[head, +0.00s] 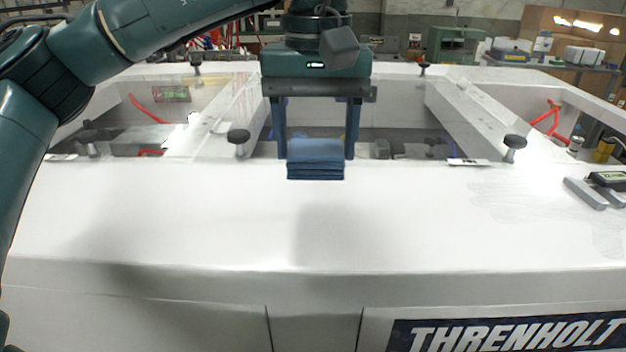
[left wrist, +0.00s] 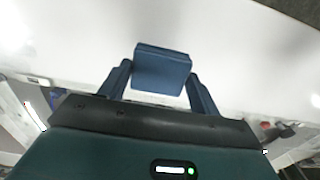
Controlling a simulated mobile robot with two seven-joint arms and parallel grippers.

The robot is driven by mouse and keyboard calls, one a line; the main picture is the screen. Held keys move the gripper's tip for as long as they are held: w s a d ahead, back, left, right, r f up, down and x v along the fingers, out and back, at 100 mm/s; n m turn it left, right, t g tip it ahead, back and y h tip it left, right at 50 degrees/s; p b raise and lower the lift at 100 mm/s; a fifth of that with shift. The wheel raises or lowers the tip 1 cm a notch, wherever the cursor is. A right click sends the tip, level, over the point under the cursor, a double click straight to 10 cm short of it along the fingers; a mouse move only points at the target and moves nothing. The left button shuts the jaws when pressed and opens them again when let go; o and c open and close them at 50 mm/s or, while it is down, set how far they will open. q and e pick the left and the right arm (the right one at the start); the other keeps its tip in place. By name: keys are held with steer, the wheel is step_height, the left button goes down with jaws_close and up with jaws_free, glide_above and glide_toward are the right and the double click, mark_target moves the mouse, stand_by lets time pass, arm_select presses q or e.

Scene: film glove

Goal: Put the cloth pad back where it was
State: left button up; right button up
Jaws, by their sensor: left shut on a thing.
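The cloth pad (head: 315,168) is a folded dark blue stack in the middle of the head view. It shows at the near inner edge of the white machine top (head: 190,215). My left gripper (head: 317,150) points down over it, with one blue finger at each side, and is shut on the pad. In the left wrist view the pad (left wrist: 162,68) sits between the two fingertips (left wrist: 160,85). I cannot tell whether the pad touches the white surface or is just above it. My right gripper is not in view.
Dark knobs stand on the frame at left (head: 238,137) and right (head: 515,142). Open recesses lie behind the near edge. A grey gauge device (head: 607,181) lies at the far right. A small white label (head: 468,162) lies right of the pad. The front white surface is largely clear.

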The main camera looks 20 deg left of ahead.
mark_target(316, 149)
arm_select(q)
steer(key=shift+f+p, duration=0.3)
steer(key=shift+f, duration=2.65)
steer(key=shift+f, duration=0.2)
steer(key=o, duration=1)
steer(key=shift+r, duration=0.1)
step_height(316, 149, up, 12)
steer(key=shift+r, duration=0.15)
